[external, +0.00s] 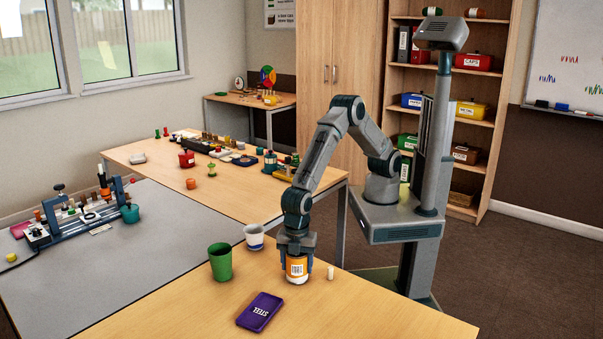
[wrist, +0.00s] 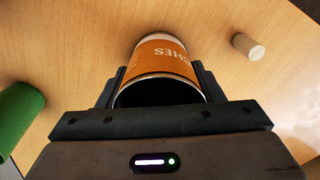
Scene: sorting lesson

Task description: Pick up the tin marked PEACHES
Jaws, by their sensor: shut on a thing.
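The tin (external: 297,268) is a short can with an orange label and a white lower band, upright on the near wooden table. In the wrist view the tin (wrist: 165,60) shows the upside-down letters "CHES" on its label; the rest of the word is hidden round the side. My gripper (external: 297,262) comes down on the tin from above, with a finger on either side of it. In the wrist view my gripper (wrist: 160,90) is shut on the tin. The tin's base appears at the table top; I cannot tell whether it touches.
A green cup (external: 220,262) and a white-and-blue cup (external: 254,237) stand left of the tin. A small pale cylinder (external: 330,272) stands close on its right. A purple case marked STEEL (external: 260,311) lies in front. The table's right front is clear.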

